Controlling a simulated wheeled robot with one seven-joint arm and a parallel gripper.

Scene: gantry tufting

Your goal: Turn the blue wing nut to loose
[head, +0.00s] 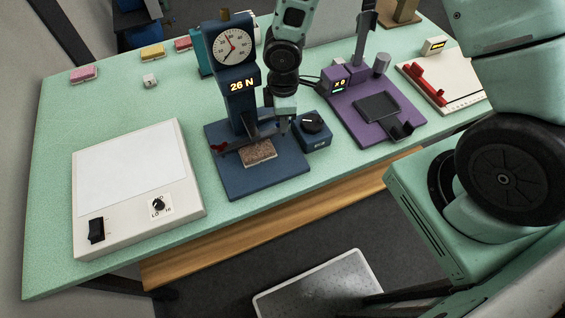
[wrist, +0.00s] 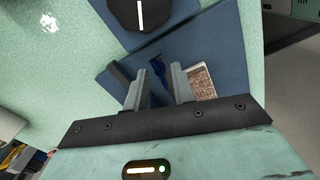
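A dark blue piece (wrist: 158,68), which looks like the blue wing nut, shows between the fingertips in the wrist view. I cannot make it out in the head view, where the gripper and the stand crowd it. My gripper (wrist: 159,78) is open, with a gap between its two grey fingers. In the head view my gripper (head: 284,118) is low beside the blue gauge stand (head: 236,88), above its base. Whether a finger touches the blue piece cannot be told.
A small blue box with a black knob (head: 312,122) stands close right of my gripper. A brown tufted sample (head: 258,152) lies on the stand's base, near a red-tipped lever (head: 219,147). A purple device (head: 375,110) is farther right. A white light panel (head: 135,185) is left.

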